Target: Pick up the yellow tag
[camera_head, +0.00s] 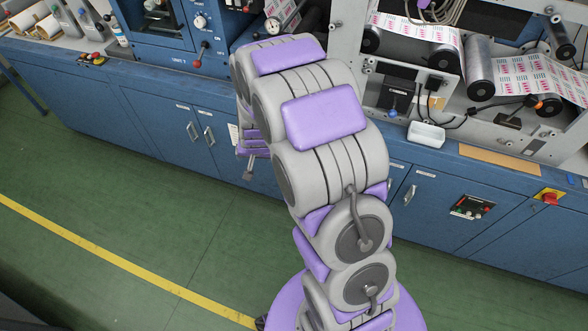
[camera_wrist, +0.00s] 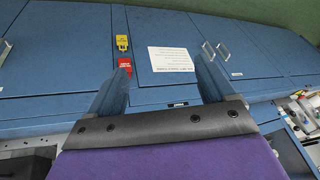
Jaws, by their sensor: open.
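The yellow tag (camera_wrist: 122,42) is small and lies flat against the blue cabinet front in the wrist view, left of the white notice. A red piece (camera_wrist: 124,65) is just below it in that picture, close to the left fingertip. My gripper (camera_wrist: 163,68) is open and empty, its two dark blue-grey fingers pointing at the cabinet. The tag is up and left of the space between the fingers, beyond the left fingertip. In the head view my gripper (camera_head: 249,168) is partly hidden behind my arm, close to the cabinets. The yellow tag does not show there.
A white printed notice (camera_wrist: 171,59) is on a cabinet door, with metal handles (camera_wrist: 222,50) to its right. The blue cabinets (camera_head: 150,125) carry the machine with rollers (camera_head: 480,75). A white tray (camera_head: 426,134) stands on the ledge. The green floor (camera_head: 150,220) is clear.

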